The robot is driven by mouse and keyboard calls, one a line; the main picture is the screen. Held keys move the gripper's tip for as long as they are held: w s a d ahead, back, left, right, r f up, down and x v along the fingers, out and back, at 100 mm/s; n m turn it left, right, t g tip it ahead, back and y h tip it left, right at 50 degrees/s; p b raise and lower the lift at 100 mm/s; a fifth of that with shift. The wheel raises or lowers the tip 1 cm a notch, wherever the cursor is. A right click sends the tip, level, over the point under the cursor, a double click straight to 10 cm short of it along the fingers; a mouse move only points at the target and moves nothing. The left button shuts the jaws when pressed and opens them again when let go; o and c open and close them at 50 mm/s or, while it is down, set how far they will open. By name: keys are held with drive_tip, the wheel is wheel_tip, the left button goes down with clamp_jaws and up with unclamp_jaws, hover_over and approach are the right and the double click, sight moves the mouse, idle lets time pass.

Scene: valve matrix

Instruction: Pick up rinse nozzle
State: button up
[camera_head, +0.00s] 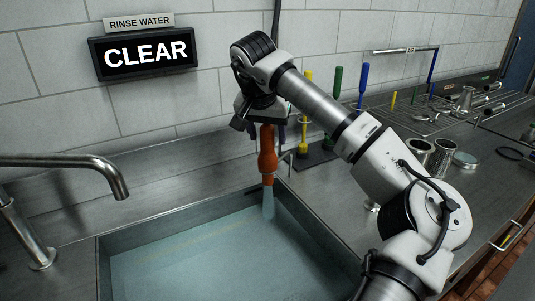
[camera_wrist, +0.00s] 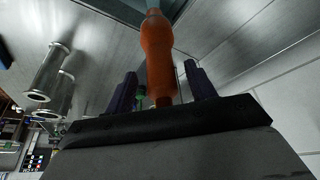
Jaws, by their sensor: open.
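The rinse nozzle (camera_head: 267,150) is orange and hangs upright over the back edge of the sink, with its pale end pointing down. A dark hose (camera_head: 276,20) runs down from above, behind my arm. My gripper (camera_head: 266,132) is at the nozzle's upper part, which it partly hides. In the wrist view the nozzle (camera_wrist: 157,60) stands between the two purple fingers of my gripper (camera_wrist: 162,85). The fingers are open, with a gap visible on each side of the nozzle. Whether either finger touches it lower down cannot be told.
The sink (camera_head: 190,255) holds pale blue water below the nozzle. A steel faucet (camera_head: 75,163) reaches over its left side. A sign reading CLEAR (camera_head: 145,53) hangs on the tiled wall. Coloured upright tools (camera_head: 338,85), metal cups (camera_head: 443,155) and a rack stand on the right counter.

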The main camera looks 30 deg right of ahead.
sight(268, 156)
drive_tip(key=shift+p+x, duration=0.3)
drive_tip(key=shift+x, duration=1.35)
drive_tip(key=shift+a, duration=0.1)
drive_tip(key=c, duration=1.2)
